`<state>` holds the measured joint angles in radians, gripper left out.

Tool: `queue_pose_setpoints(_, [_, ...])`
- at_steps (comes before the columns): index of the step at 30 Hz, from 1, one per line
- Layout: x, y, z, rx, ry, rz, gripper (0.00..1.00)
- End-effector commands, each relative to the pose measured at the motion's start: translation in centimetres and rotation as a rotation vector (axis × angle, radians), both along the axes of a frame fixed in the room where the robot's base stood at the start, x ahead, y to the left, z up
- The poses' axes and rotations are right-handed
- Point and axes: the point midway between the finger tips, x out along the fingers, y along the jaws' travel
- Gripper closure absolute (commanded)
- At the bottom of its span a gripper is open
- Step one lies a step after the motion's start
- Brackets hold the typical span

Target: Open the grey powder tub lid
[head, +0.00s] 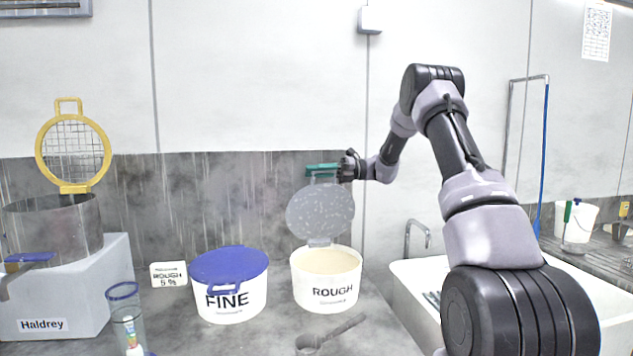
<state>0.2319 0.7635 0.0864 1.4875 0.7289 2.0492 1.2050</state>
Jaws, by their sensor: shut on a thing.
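The grey powder tub (327,290) is a white tub marked ROUGH, standing on the bench with pale powder showing inside. Its grey lid (321,213) is raised upright on the hinge at the tub's back rim. My gripper (322,171) is at the top edge of the lid, with green fingers. It is shut on the lid's tab, though the exact grip is small in the picture. My arm reaches in from the right, behind the tub.
A white tub marked FINE with a blue lid (229,265) stands shut to the left. A dark scoop (330,336) lies in front. A sink (412,290) is to the right.

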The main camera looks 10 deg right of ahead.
Motion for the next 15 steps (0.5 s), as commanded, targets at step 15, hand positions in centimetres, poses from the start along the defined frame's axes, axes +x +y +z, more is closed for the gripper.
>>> queue_pose_setpoints(15, [0.97, -0.15, 0.53, 0.0, -0.003, -0.004, 1.0])
